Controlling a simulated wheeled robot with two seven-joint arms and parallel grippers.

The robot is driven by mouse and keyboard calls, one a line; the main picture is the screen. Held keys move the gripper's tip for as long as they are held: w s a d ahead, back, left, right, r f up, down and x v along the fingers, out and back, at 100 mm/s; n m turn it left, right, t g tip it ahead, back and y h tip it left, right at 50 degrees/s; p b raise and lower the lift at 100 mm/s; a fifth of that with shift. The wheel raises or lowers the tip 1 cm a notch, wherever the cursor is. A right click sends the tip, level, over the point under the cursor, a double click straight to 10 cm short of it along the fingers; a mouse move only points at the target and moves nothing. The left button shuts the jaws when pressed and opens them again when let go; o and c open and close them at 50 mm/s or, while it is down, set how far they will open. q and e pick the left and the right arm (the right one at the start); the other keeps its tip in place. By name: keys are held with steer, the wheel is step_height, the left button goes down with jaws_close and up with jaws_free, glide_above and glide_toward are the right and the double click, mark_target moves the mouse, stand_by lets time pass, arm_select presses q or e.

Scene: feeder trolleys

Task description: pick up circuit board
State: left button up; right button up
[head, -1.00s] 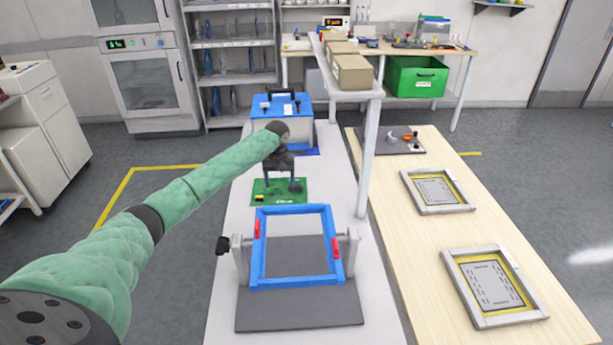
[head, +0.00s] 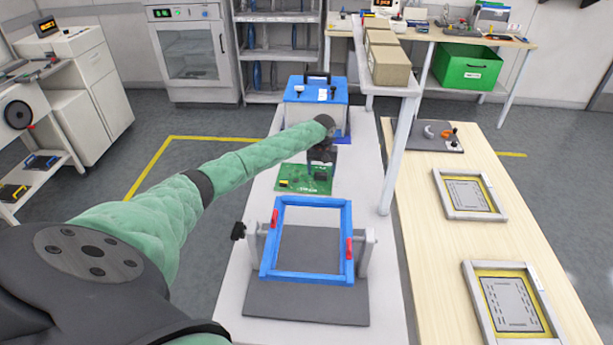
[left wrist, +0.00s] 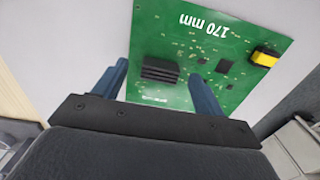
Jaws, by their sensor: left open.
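The green circuit board (head: 296,181) lies flat on the white bench behind the blue frame. In the left wrist view the board (left wrist: 222,48) shows a black finned part, a yellow part and the print "170 mm". My left gripper (head: 318,168) is over the board's right part in the head view and partly hides it. In the left wrist view its two blue fingers (left wrist: 160,88) are spread apart, with the black finned part between them in the picture. Nothing is held. I cannot tell the exact height of the fingertips above the board. My right gripper is not in view.
A blue frame (head: 265,245) on a stand with a grey base (head: 300,303) is in front of the board. A blue-topped box (head: 316,90) stands behind it. A white post (head: 397,160) rises on the right. A wooden table (head: 425,230) holds two framed stencils.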

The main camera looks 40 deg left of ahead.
arm_select(q)
steer(key=shift+a+f+p, duration=0.1)
steer(key=shift+f+p, duration=0.2)
steer(key=shift+f, duration=0.95)
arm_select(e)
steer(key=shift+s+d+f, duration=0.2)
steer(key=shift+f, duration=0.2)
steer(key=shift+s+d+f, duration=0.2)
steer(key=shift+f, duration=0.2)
arm_select(q)
steer(key=c, duration=1.3)
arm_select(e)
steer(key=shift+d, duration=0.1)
arm_select(q)
steer(key=shift+r, duration=0.1)
